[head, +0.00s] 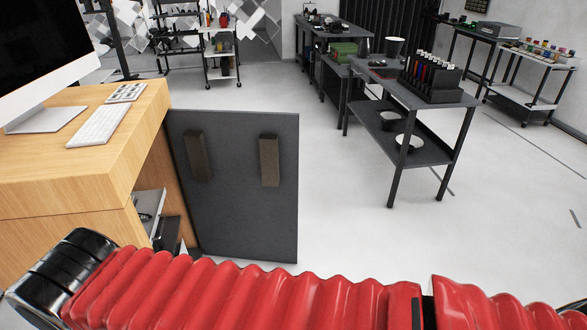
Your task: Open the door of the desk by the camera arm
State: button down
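The wooden desk (45,187) stands at the left of the head view. A dark grey door panel (235,210) stands out to the right from the desk's side. Two dark upright blocks are fixed on the face turned to me. Beside the panel's left edge, the desk's compartment shows as an opening with a light shelf (148,205) and some dark items inside. The panel looks swung open; its hinge line is not clear. My red ribbed arm crosses the bottom of the view, in front of the panel's lower edge. My gripper is not in view.
A monitor (45,45) and a keyboard (98,125) are on the desk. A dark two-level table (400,145) with a rack of tubes (433,75) stands right of the panel. More shelves and tables line the back. The white floor (510,220) at the right is clear.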

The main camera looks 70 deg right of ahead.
aim_at(240, 170)
jog(key=u, duration=1.45)
jog(key=k, duration=2.35)
jog(key=z, duration=0.8)
